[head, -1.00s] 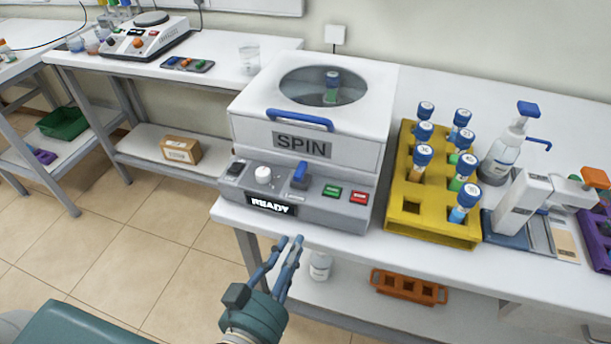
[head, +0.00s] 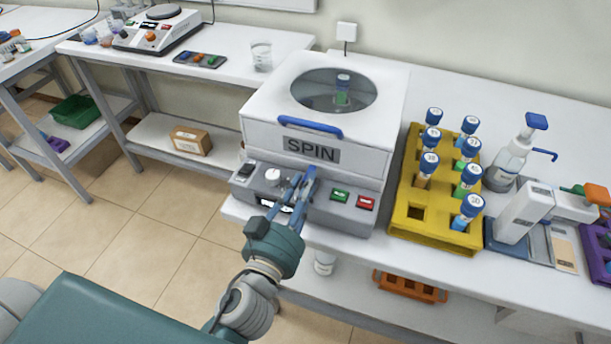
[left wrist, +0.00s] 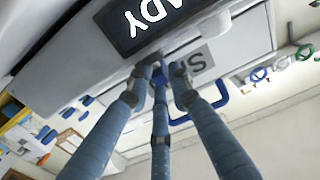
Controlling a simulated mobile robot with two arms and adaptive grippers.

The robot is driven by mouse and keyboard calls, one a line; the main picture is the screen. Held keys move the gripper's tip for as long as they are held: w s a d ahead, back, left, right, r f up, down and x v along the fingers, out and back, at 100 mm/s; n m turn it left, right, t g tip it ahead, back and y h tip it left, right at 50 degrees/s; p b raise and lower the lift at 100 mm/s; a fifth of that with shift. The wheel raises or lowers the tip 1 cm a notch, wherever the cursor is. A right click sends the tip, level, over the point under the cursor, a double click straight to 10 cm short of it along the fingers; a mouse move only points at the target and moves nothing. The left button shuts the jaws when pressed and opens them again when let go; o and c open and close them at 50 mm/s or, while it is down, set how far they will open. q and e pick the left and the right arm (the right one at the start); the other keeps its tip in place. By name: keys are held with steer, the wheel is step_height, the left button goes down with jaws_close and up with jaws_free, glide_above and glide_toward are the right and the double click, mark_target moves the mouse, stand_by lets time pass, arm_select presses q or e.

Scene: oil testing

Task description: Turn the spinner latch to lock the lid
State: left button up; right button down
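The white spin machine (head: 262,138) stands on the bench with its lid down, with a round window and a blue handle (head: 310,127). The blue spinner latch (head: 312,172) is on the front panel, mostly hidden by my left gripper's fingers. My left gripper (head: 300,184) is at the latch, its fingers reaching up over the panel. In the left wrist view the fingertips (left wrist: 163,69) sit close together, with a bit of blue between them. I cannot tell whether they touch or clamp the latch. My right gripper is not in view.
A white knob (head: 272,175) is just left of my fingers; green (head: 340,195) and red (head: 366,202) buttons are to the right. A yellow rack (head: 408,238) with several capped tubes stands right of the machine. The READY display (left wrist: 150,17) shows in the wrist view.

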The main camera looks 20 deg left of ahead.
arm_select(q)
steer(key=shift+w, duration=0.6)
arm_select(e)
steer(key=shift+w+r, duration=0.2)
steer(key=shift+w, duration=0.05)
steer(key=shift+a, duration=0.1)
arm_select(q)
jaws_close()
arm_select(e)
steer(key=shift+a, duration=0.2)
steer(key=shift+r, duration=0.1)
